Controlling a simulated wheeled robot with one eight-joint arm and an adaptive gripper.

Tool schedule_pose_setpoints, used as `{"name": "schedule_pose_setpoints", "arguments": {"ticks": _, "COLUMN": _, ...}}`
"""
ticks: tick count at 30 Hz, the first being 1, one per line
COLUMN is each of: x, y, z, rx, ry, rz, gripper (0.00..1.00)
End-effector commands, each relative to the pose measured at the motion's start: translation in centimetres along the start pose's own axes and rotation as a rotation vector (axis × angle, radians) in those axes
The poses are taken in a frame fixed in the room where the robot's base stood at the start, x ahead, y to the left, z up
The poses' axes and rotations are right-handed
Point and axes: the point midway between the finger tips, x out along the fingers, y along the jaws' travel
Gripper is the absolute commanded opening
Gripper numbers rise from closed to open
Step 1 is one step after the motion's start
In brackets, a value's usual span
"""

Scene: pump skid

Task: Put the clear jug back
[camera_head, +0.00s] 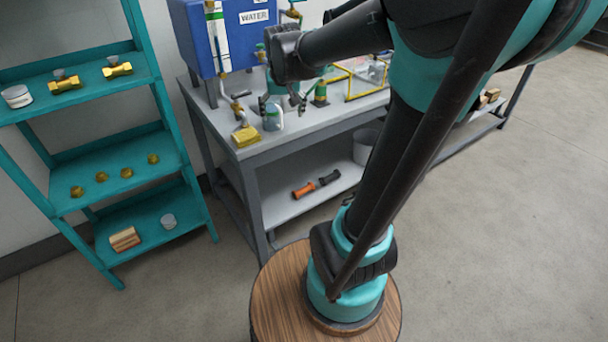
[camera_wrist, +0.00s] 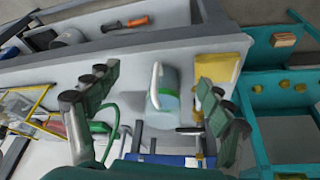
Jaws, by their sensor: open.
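The clear jug (camera_wrist: 166,88) stands on the grey bench top, with its pale handle towards the left in the wrist view. In the head view the jug (camera_head: 273,119) is near the bench's front left, partly behind my gripper. My gripper (camera_wrist: 159,80) is open, one finger on each side of the jug in the wrist view. No contact between fingers and jug is visible. In the head view my gripper (camera_head: 286,102) hangs over the bench in front of the blue tank, with its fingers partly hidden among other parts.
A folded yellow cloth (camera_head: 246,137) lies beside the jug at the bench edge. The blue WATER tank (camera_head: 240,35) and its pipework stand behind. A yellow frame (camera_head: 352,82) is to the right. A teal shelf unit (camera_head: 118,178) with brass fittings stands left.

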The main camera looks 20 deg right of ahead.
Motion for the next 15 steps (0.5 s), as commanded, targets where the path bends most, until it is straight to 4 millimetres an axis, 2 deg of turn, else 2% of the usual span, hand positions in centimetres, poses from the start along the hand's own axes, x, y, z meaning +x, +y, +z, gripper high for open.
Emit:
{"name": "schedule_pose_setpoints", "arguments": {"ticks": 1, "x": 1.5, "y": 1.0, "z": 3.6, "rx": -0.008, "ry": -0.003, "rz": -0.003, "gripper": 0.8}}
{"name": "schedule_pose_setpoints", "arguments": {"ticks": 3, "x": 3.3, "y": 2.0, "z": 8.3, "rx": -0.025, "ry": -0.006, "rz": -0.012, "gripper": 0.8}}
{"name": "schedule_pose_setpoints", "arguments": {"ticks": 7, "x": 5.7, "y": 3.3, "z": 15.8, "rx": -0.054, "ry": -0.01, "rz": -0.024, "gripper": 0.8}}
{"name": "schedule_pose_setpoints", "arguments": {"ticks": 9, "x": 6.5, "y": 3.7, "z": 18.7, "rx": -0.066, "ry": -0.01, "rz": -0.029, "gripper": 0.8}}
{"name": "schedule_pose_setpoints", "arguments": {"ticks": 12, "x": 7.2, "y": 4.0, "z": 21.3, "rx": -0.076, "ry": -0.011, "rz": -0.033, "gripper": 0.8}}
{"name": "schedule_pose_setpoints", "arguments": {"ticks": 15, "x": 7.4, "y": 4.1, "z": 22.1, "rx": -0.081, "ry": -0.011, "rz": -0.036, "gripper": 0.8}}
